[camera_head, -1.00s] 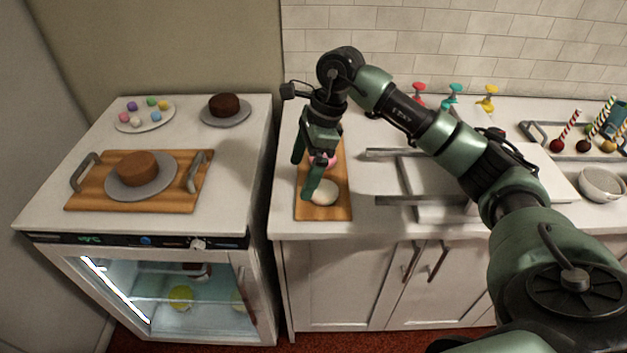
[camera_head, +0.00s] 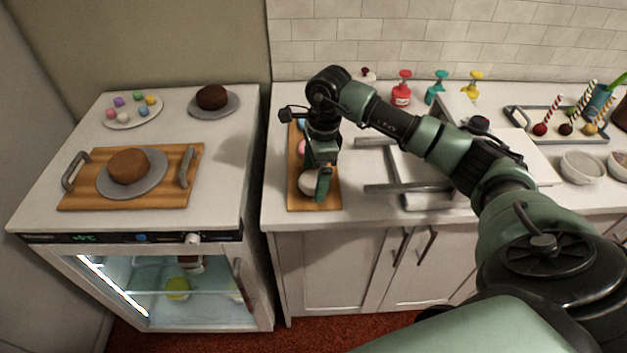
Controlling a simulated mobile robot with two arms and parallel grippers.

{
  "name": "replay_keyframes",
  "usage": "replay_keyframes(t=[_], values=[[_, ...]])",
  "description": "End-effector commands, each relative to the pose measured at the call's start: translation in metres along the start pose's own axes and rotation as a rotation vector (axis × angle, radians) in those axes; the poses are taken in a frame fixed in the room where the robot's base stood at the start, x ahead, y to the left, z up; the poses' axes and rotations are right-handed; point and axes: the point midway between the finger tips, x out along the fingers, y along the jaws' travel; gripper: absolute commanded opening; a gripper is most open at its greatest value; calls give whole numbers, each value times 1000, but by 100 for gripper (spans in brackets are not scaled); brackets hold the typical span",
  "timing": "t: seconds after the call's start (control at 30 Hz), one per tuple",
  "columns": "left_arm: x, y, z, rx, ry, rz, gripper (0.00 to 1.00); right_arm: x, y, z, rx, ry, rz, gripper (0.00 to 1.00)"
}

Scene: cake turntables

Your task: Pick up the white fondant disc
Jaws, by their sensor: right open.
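The white fondant disc (camera_head: 307,184) lies near the front end of a narrow wooden board (camera_head: 300,204) on the counter. My right gripper (camera_head: 316,178) points down over the board, right at the disc. One green finger stands in front of the disc's right part and hides some of it. The other finger is mostly hidden, and I cannot tell whether either finger touches the disc. The right gripper is open. My left gripper is not in view.
A pink piece (camera_head: 302,147) and a blue piece (camera_head: 302,125) lie farther back on the board, partly hidden by my gripper. A fridge-topped counter (camera_head: 225,190) with cakes is at left, across a gap.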

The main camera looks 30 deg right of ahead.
Motion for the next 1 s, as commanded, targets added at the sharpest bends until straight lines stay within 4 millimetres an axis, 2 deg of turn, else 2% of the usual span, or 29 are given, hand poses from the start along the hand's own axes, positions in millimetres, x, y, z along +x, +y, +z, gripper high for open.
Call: replay_keyframes(t=[0.07, 0.3, 0.57, 0.73, 0.87, 1.0], values=[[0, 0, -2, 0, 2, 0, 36, 0, 0, 0, 0, 0, 0, 89], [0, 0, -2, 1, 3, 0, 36, 0, 0, 0, 0, -1, 0, 22], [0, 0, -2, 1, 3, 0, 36, -2, 0, 0, 0, -2, -1, 21], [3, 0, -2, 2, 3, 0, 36, -11, -1, 2, 0, -4, -3, 21], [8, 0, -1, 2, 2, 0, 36, -29, -2, 4, -1, -3, -6, 21], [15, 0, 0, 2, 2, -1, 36, -62, -2, 8, -2, -4, -7, 21]])
